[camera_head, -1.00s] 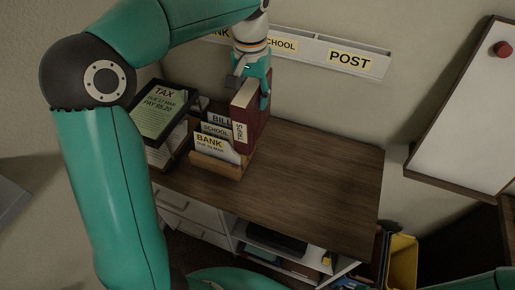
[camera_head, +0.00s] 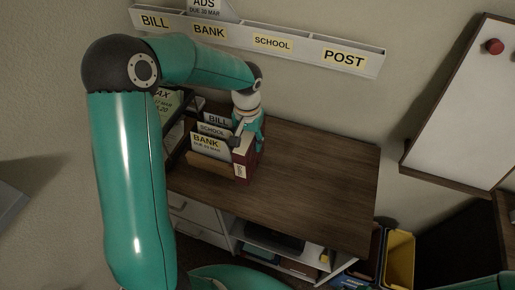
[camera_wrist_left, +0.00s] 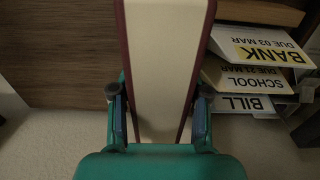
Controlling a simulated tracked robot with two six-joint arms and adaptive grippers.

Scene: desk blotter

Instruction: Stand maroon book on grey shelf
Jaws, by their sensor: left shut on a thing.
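The maroon book (camera_head: 246,163) is upright beside the right side of the letter sorter, at the desk top in the head view. My left gripper (camera_head: 247,138) is shut on it from above, with one finger on each cover. In the left wrist view the pale page edge of the book (camera_wrist_left: 165,60) runs between the fingers of my left gripper (camera_wrist_left: 160,95). I cannot tell whether the book touches the desk. A pale grey shelf unit (camera_head: 237,228) is under the desk top, holding dark and coloured items. My right gripper is out of view.
The wooden sorter (camera_head: 208,168) holds BILL, SCHOOL and BANK letters close to the book. A framed TAX notice (camera_head: 162,100) is behind my arm. A labelled wall rack (camera_head: 300,47) hangs above. The desk top (camera_head: 315,185) is clear to the right.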

